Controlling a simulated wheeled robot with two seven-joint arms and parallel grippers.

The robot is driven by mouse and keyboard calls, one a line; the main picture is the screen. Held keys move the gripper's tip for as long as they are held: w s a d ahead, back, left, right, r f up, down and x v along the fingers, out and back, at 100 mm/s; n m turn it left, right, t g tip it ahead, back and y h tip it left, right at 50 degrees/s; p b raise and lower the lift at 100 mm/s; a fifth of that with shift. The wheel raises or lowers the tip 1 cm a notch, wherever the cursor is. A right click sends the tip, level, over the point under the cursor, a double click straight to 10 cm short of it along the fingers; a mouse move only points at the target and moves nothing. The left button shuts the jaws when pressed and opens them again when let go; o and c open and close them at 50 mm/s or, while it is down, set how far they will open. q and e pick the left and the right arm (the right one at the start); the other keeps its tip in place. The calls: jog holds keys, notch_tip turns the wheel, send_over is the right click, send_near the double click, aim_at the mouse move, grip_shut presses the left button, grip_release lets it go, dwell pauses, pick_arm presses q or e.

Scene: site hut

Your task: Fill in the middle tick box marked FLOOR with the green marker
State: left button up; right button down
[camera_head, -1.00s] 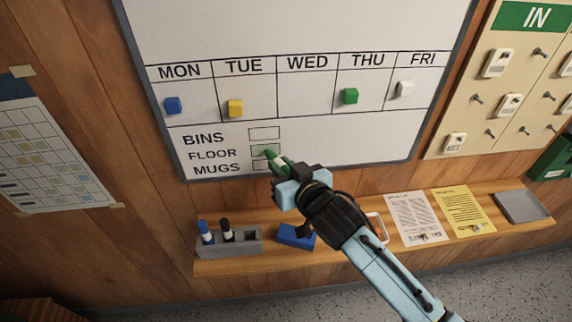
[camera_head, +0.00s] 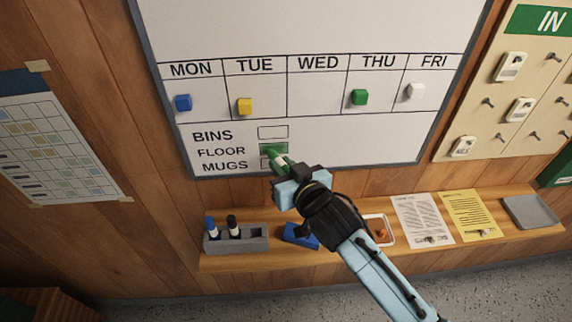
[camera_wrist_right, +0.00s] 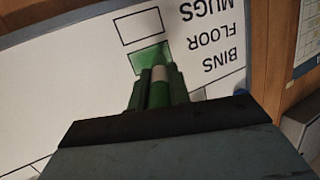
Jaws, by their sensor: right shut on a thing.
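The whiteboard (camera_head: 370,140) carries boxes beside BINS, FLOOR and MUGS. The FLOOR box (camera_head: 277,147) is largely coloured green; it also shows green in the right wrist view (camera_wrist_right: 148,57), where the board appears upside down. The BINS box (camera_head: 272,132) is white, and the MUGS box is partly hidden in the head view but shows white in the wrist view (camera_wrist_right: 138,27). My right gripper (camera_head: 288,172) is shut on the green marker (camera_head: 275,157), whose tip is at the FLOOR box; contact is hard to tell. My left gripper is not in view.
A grey holder (camera_head: 255,240) with a blue marker (camera_head: 211,228) and a black marker (camera_head: 233,228) stands on the wooden shelf (camera_head: 350,257) below. Coloured magnets sit on the board's day row.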

jog(key=shift+a, duration=0.2)
jog(key=s, duration=0.7)
jog(key=shift+p, duration=0.3)
dwell(0.5)
